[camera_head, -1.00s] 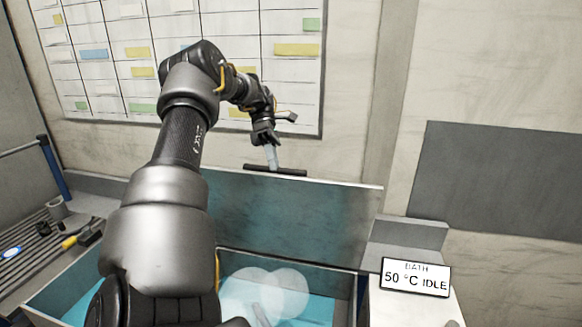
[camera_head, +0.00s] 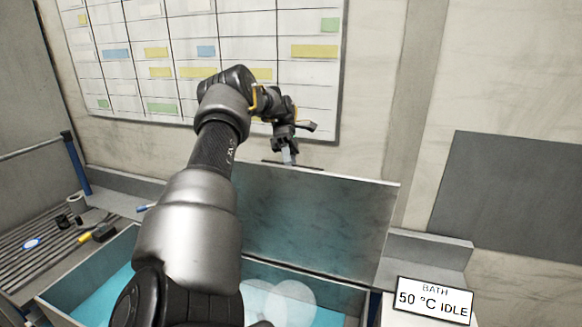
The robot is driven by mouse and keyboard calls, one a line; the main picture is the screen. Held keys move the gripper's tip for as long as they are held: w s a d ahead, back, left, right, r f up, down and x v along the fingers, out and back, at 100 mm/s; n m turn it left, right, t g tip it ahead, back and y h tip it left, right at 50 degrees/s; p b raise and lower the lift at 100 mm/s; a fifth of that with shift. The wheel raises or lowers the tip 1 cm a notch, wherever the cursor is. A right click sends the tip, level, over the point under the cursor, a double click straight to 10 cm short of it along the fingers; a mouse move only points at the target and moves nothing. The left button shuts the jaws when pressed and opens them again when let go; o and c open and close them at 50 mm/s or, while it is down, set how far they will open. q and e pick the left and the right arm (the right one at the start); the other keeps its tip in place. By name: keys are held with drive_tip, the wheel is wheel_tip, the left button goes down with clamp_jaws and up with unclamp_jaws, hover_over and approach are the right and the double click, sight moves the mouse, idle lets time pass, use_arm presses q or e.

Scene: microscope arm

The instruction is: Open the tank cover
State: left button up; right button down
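The tank cover (camera_head: 315,222) is a wide teal-grey panel standing raised, roughly upright, along the back of the tank (camera_head: 80,283). Its dark handle bar (camera_head: 308,166) shows at the top edge. My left gripper (camera_head: 287,157) is at this handle, with its fingers pointing down onto it. The fingers are small and overlap the bar, so I cannot tell whether they are closed around it. The tank below is uncovered, with blue inside and pale round vapour-like shapes (camera_head: 290,303). My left arm hides the tank's middle and part of the cover. My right gripper is not in view.
A display (camera_head: 435,300) reading "BATH 50 °C IDLE" stands right of the tank. A slatted rack (camera_head: 35,250) with small items lies to the left. The wall with a planner board (camera_head: 290,75) is close behind the cover.

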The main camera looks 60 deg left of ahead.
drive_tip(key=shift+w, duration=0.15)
